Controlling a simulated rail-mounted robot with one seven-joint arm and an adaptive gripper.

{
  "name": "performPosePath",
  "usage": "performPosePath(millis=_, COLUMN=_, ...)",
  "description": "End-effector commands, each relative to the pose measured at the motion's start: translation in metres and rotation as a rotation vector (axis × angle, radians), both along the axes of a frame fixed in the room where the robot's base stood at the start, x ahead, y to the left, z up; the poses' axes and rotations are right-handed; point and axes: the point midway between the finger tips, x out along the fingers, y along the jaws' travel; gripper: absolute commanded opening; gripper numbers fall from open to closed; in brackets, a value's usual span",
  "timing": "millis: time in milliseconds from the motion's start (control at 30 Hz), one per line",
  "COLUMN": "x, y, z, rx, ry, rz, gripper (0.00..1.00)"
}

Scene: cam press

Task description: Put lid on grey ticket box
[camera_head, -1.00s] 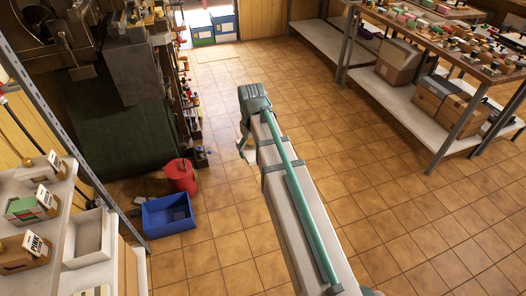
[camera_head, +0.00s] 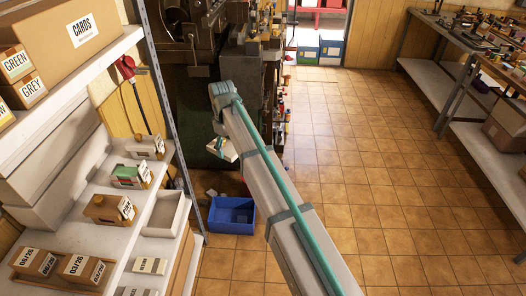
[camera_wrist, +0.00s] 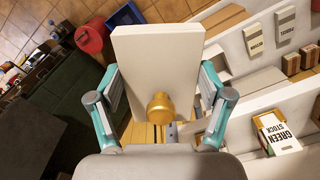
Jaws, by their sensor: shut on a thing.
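My gripper (camera_wrist: 160,80) is shut on a flat, pale, rectangular lid (camera_wrist: 150,58) with a round brass knob (camera_wrist: 160,107). A finger lies against each side of the lid. In the head view my gripper (camera_head: 219,132) is partly hidden by my arm, and the lid (camera_head: 224,151) shows small below it, over the floor. Labelled ticket boxes stand on the left shelf: a greyish one (camera_head: 146,148), a green-topped one (camera_head: 128,176) and a brown one (camera_head: 108,210). The greyish one's label is too small to read. A box with a GREEN STOCK label (camera_wrist: 278,133) shows in the wrist view.
An open pale bin (camera_head: 165,215) sits at the shelf's right edge, near a metal upright (camera_head: 166,85). A box marked GREY (camera_head: 32,90) is on the upper shelf. A blue crate (camera_head: 231,216) stands on the floor. The tiled floor (camera_head: 370,190) to the right is clear.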

Motion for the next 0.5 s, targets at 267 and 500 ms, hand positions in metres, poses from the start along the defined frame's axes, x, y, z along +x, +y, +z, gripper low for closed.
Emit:
performPosePath(millis=267, x=-0.013, y=0.124, z=0.024, rx=0.000, ry=0.000, rz=0.255, gripper=0.46)
performPosePath(millis=500, x=-0.036, y=0.206, z=0.039, rx=0.000, ry=0.000, rz=0.427, gripper=0.46)
